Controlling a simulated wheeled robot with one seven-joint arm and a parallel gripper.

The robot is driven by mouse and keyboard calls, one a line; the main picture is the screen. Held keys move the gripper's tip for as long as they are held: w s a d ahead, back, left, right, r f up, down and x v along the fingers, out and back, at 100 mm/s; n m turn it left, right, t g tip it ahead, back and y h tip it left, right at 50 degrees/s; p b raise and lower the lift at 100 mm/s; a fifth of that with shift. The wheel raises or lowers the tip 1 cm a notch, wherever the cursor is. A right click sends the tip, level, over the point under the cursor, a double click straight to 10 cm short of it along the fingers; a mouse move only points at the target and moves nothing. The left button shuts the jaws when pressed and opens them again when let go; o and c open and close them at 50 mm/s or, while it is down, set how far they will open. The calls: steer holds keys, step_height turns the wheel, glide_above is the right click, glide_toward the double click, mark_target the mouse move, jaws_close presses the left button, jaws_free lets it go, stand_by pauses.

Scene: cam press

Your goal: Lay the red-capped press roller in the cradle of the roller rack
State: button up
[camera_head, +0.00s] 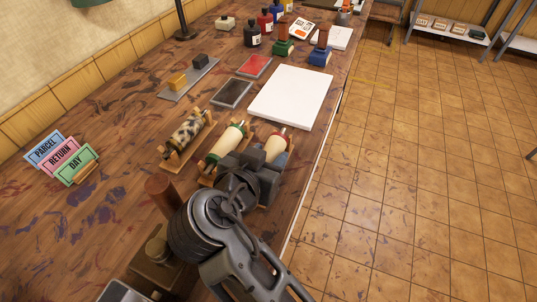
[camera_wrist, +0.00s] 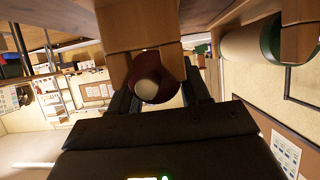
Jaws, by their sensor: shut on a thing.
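The red-capped press roller (camera_head: 275,147), cream with red ends, lies at the right of a row of rollers in the head view. My gripper (camera_head: 262,163) is shut on it and hides its near part. In the wrist view its dark red end with a pale centre (camera_wrist: 149,91) shows between my dark fingers (camera_wrist: 158,95). Wooden rack pieces (camera_wrist: 103,37) show right beside that end; I cannot tell whether the roller rests in the cradle or is just above it. The green-capped roller (camera_head: 227,143) lies to the left, and shows in the wrist view (camera_wrist: 245,40).
A spotted roller (camera_head: 187,133) lies on wooden supports further left. A white paper stack (camera_head: 291,97) lies just beyond the rollers. Ink pads (camera_head: 231,94), stamps (camera_head: 284,47) and bottles (camera_head: 252,36) stand further back. Label cards (camera_head: 62,155) stand at left. The table edge is close on the right.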

mark_target(276, 138)
steer(key=shift+f+b, duration=0.45)
steer(key=shift+f, duration=0.05)
stand_by(1.2)
steer(key=o, duration=1.4)
steer(key=shift+c, duration=0.2)
steer(key=shift+r, duration=0.5)
step_height(276, 138, up, 3)
steer(key=shift+r+b, duration=0.1)
steer(key=shift+b, duration=0.2)
steer(key=s+d+r, duration=0.3)
steer(key=d+r, duration=0.3)
steer(key=d, duration=0.5)
steer(key=shift+d+r+b, duration=0.15)
steer(key=shift+r+b, duration=0.25)
